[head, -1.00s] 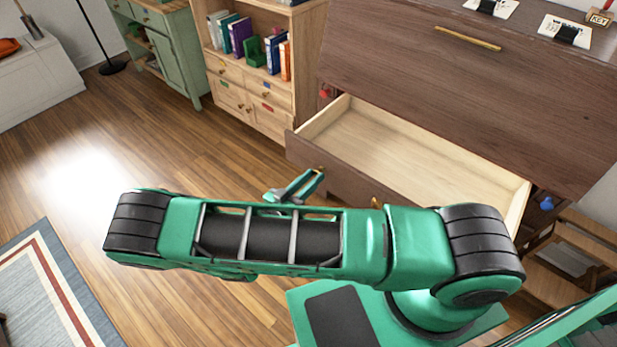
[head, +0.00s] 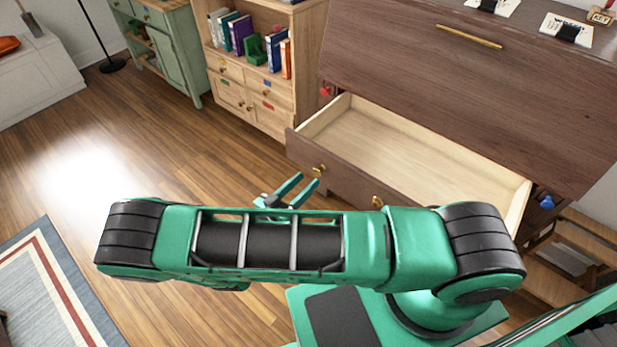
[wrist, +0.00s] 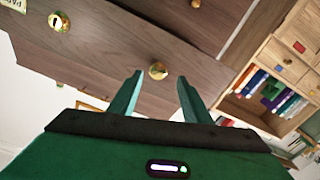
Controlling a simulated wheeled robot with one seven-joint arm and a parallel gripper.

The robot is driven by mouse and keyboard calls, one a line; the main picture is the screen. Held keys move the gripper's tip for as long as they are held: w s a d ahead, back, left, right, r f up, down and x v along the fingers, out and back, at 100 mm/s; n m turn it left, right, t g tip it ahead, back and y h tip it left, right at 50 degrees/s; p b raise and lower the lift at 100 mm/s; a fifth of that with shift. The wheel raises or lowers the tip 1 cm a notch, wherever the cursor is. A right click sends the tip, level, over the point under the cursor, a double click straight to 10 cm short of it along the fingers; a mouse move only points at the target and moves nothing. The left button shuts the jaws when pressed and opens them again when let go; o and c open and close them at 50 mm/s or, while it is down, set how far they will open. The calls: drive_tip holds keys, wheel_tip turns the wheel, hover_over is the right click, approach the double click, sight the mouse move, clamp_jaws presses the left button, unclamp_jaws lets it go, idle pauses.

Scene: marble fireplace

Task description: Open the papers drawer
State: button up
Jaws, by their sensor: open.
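A dark wooden drawer (head: 350,188) with a pale, empty-looking interior is pulled well out of the brown desk in the head view. Its front carries brass knobs, one at the left (head: 318,170) and one partly hidden by my arm (head: 377,202). My gripper (head: 301,183) is open and empty, just left of the left knob and apart from it. In the wrist view a brass knob (wrist: 158,70) shows beyond and between my spread fingers (wrist: 160,80). A label starting "PA" (wrist: 12,4) is cut off at the top left corner there.
The desk (head: 450,80) has a brass handle on its closed upper panel. A pale bookcase (head: 255,70) stands behind the drawer's left end, and a green cabinet (head: 165,50) farther left. A wooden chair (head: 575,240) is at the right. Floor left of my gripper is clear.

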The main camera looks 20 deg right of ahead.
drive_tip(key=v, duration=0.7)
drive_tip(key=shift+a, duration=0.2)
drive_tip(key=shift+s, duration=0.1)
